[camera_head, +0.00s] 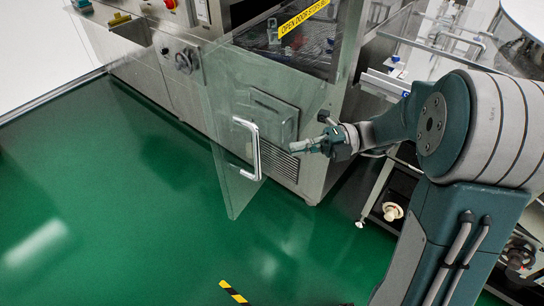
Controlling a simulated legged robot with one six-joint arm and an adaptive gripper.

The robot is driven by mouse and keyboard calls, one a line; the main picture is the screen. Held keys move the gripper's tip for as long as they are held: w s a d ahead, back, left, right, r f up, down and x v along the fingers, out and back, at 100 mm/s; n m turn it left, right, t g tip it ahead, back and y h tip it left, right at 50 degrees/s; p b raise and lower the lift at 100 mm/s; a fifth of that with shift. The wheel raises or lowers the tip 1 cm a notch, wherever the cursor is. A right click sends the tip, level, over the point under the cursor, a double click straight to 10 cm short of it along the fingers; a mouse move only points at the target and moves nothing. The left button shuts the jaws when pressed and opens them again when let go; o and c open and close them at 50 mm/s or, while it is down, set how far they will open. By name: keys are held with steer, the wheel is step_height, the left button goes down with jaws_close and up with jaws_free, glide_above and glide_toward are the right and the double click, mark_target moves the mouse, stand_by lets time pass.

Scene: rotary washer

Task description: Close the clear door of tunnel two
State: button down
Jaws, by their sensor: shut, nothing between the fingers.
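The clear door (222,130) stands swung open from the machine, reaching out over the green floor. Its metal D-shaped handle (254,148) is upright near the door's right lower part. My gripper (293,148) is shut and empty. In the picture it sits just right of the handle, pointing left toward the door. I cannot tell whether it touches the door. My arm comes in from the right. The opening of the machine (285,45) shows behind and above the door, with small items inside.
The steel machine cabinet (150,78) with a handwheel (187,60) stands behind the door. A yellow warning strip (303,17) is above the opening. The green floor (110,220) at left and front is clear.

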mark_target(237, 160)
steer(key=x, duration=0.9)
steer(key=shift+s+a, duration=0.1)
steer(key=shift+a, duration=0.1)
